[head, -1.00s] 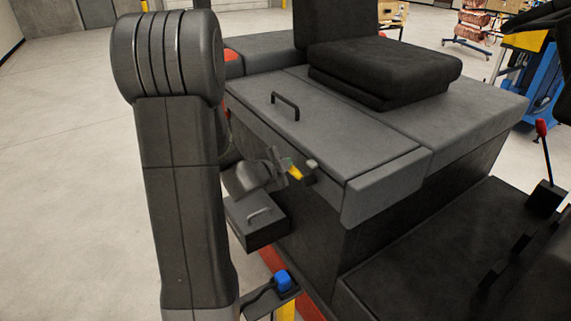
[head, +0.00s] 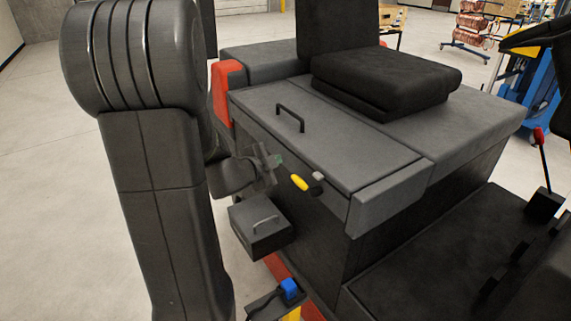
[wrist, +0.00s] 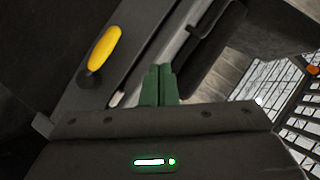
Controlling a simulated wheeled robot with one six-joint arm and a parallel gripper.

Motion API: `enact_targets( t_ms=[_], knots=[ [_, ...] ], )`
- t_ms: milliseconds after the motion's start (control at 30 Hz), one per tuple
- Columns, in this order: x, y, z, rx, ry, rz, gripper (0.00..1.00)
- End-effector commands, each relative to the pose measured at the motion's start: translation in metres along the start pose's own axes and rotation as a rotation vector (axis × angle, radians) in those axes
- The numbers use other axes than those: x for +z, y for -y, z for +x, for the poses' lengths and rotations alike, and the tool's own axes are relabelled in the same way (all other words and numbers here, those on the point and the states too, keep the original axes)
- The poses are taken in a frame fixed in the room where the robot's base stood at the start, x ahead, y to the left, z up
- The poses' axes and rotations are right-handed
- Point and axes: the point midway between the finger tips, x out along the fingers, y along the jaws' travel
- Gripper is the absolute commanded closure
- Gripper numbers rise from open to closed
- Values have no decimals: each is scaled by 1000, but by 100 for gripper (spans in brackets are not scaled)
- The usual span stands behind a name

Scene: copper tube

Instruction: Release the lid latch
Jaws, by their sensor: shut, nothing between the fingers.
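The yellow latch lever (head: 300,183) sits on the dark side of the machine's box, just below the lid edge, beside a small grey-tipped black catch (head: 318,177). It also shows in the wrist view (wrist: 103,47), at upper left. The grey lid (head: 335,135) with its black handle (head: 290,118) lies flat and looks closed. My gripper (head: 276,161) is left of the lever and apart from it. In the wrist view its green fingers (wrist: 158,85) are together and empty, to the right of the lever.
A black seat (head: 385,80) stands on the box behind the lid. A small dark box with a handle (head: 262,230) juts out below the latch. A blue-topped part (head: 289,288) is lower down. Open floor lies at left.

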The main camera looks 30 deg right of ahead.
Motion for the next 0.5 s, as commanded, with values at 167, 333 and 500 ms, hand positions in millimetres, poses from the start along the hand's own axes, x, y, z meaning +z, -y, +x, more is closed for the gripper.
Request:
enact_targets(
  t_ms=[167, 333, 500],
  knots=[
    [5, 13, -25, -2, 2, -1, 100],
    [7, 16, -33, 1, 2, -1, 100],
    [7, 16, -34, 2, 1, -2, 100]
  ],
)
